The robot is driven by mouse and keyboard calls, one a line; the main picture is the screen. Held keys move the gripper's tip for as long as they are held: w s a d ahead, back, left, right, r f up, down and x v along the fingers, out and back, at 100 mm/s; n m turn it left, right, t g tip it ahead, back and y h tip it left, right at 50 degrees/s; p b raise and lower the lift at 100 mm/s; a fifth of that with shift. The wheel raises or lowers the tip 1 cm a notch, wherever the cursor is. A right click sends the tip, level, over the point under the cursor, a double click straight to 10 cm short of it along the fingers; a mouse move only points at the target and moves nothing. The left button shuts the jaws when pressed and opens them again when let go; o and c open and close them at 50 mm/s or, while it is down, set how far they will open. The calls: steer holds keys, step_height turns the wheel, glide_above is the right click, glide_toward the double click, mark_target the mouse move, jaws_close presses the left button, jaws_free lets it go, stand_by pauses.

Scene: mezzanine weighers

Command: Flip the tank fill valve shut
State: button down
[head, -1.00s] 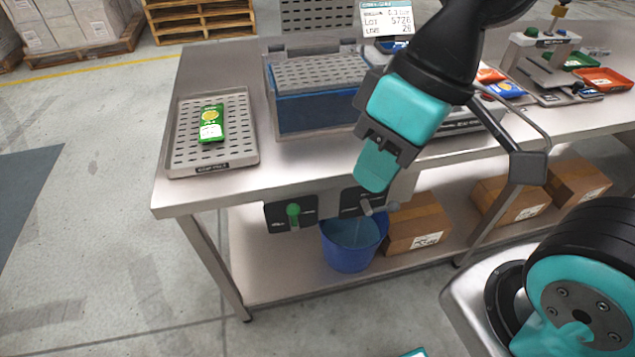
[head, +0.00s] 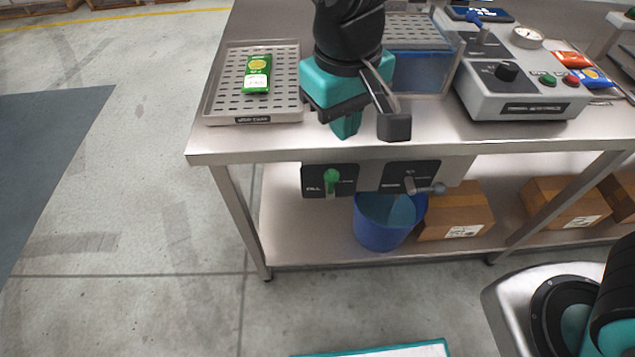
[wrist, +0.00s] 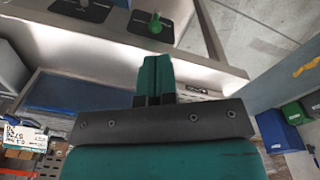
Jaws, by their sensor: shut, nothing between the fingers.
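The fill valve (head: 331,180) has a green handle on a black panel marked FILL, under the bench's front edge. Its handle appears to hang downward, and it shows at the top of the wrist view (wrist: 155,23). A second black panel with a grey lever (head: 425,188) sits to its right. My gripper (head: 345,127) is shut and empty. It is above the bench's front edge, higher than the fill valve and apart from it. In the wrist view the closed fingers (wrist: 155,68) point toward the valve panel.
A perforated tray (head: 215,105) with a green packet (head: 257,74) lies on the bench left of my gripper. The water tank (head: 420,75) and a grey control box (head: 520,92) stand to the right. A blue bucket (head: 378,230) and cartons (head: 455,212) are below.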

mark_target(331, 182)
steer(key=w+a+f+t+h+b, duration=0.1)
steer(key=a+f+h, duration=0.1)
steer(key=a+f, duration=0.6)
steer(key=shift+a+m+t+h, duration=0.3)
steer(key=shift+a+m, duration=0.05)
steer(key=shift+m, duration=0.05)
steer(key=w+d+f, duration=0.4)
steer(key=d+f, duration=0.2)
steer(key=f, duration=0.4)
